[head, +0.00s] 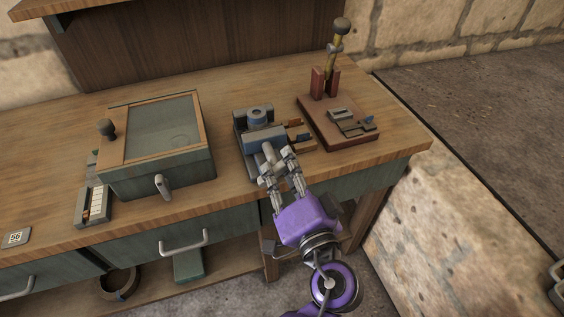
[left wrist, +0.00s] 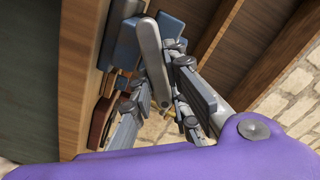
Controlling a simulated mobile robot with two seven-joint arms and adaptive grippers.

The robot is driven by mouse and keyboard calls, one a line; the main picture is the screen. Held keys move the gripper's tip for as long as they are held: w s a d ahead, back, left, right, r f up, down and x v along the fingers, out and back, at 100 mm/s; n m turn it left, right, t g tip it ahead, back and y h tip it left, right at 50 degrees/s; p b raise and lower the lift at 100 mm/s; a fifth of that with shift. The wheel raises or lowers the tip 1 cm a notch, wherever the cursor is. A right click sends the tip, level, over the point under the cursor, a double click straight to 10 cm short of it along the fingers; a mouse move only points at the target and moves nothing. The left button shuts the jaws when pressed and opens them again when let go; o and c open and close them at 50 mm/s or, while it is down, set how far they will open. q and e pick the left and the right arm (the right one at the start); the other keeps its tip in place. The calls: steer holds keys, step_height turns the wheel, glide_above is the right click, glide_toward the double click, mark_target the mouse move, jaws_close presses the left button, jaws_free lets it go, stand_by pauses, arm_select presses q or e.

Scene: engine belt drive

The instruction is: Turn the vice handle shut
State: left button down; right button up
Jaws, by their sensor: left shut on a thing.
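The vice (head: 258,132) is a blue-grey block with a round top, standing on the bench near its front edge. Its handle (head: 270,154) is a grey bar on the near side, partly hidden by my fingers. In the left wrist view the handle (left wrist: 151,58) is a long rounded bar slanting between the fingers. My left gripper (head: 280,173) reaches it from the front and is shut on the handle. In the left wrist view the gripper's fingers (left wrist: 160,112) lie on both sides of the bar. My right gripper does not show.
Right of the vice, a reddish-brown board (head: 335,125) carries an upright lever (head: 335,52). A green box with a glass lid (head: 165,130) and a small grey switch unit (head: 94,206) stand left. Drawers with a handle (head: 184,242) are below. The bench ends at the right.

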arm_select(q)
steer(key=m+p, duration=0.1)
steer(key=m, duration=0.2)
steer(key=m+p, duration=0.1)
steer(key=shift+d+f+p, duration=0.15)
steer(key=shift+d+p, duration=0.1)
steer(key=shift+p, duration=0.05)
steer(key=m, duration=0.1)
steer(key=m+p, duration=0.1)
steer(key=m, duration=0.1)
steer(key=shift+f, duration=0.35)
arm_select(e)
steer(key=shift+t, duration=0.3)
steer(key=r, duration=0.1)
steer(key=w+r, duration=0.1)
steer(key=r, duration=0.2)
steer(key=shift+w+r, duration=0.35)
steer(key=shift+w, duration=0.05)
arm_select(q)
steer(key=shift+f+p, duration=0.2)
steer(key=shift+p, duration=0.1)
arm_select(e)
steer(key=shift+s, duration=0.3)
